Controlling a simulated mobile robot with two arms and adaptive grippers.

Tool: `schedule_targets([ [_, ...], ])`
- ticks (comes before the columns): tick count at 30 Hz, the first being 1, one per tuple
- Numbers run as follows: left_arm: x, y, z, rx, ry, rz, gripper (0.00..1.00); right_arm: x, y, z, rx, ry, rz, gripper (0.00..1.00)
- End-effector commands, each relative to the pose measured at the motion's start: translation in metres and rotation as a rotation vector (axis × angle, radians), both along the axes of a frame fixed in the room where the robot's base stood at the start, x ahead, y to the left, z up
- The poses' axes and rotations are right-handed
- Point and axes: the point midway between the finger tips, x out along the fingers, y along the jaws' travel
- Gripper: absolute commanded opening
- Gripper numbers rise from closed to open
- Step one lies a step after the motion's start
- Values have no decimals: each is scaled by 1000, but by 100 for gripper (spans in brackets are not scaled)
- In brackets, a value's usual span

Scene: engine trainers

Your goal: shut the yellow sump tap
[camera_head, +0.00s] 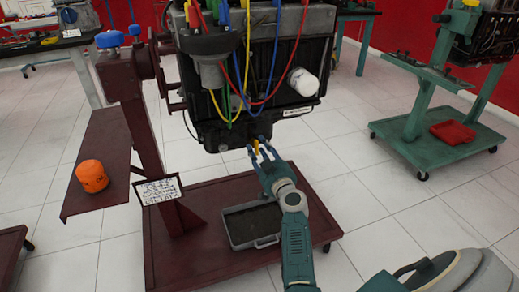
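The yellow sump tap (256,145) is a small piece low on the underside of the black engine (270,75). My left gripper is not in view.
A grey drain tray (226,233) lies on the dark red stand base (170,262) below the engine. An orange oil filter (92,176) sits on the side shelf (98,150). A green trolley (465,150) with a red cloth (453,132) stands at right. Tiled floor between is clear.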

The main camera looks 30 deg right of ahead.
Motion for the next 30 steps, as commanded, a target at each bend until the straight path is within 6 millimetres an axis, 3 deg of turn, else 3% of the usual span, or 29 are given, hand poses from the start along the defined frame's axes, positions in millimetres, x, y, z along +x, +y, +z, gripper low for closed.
schedule_targets([
  [1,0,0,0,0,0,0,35,0,0,0,0,0,0,29],
  [6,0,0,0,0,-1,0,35,0,0,0,-1,0,0,0],
  [20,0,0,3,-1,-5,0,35,-1,-1,-1,77,-18,0,0],
  [30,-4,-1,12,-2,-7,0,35,-1,-2,-2,341,-83,-2,0],
])
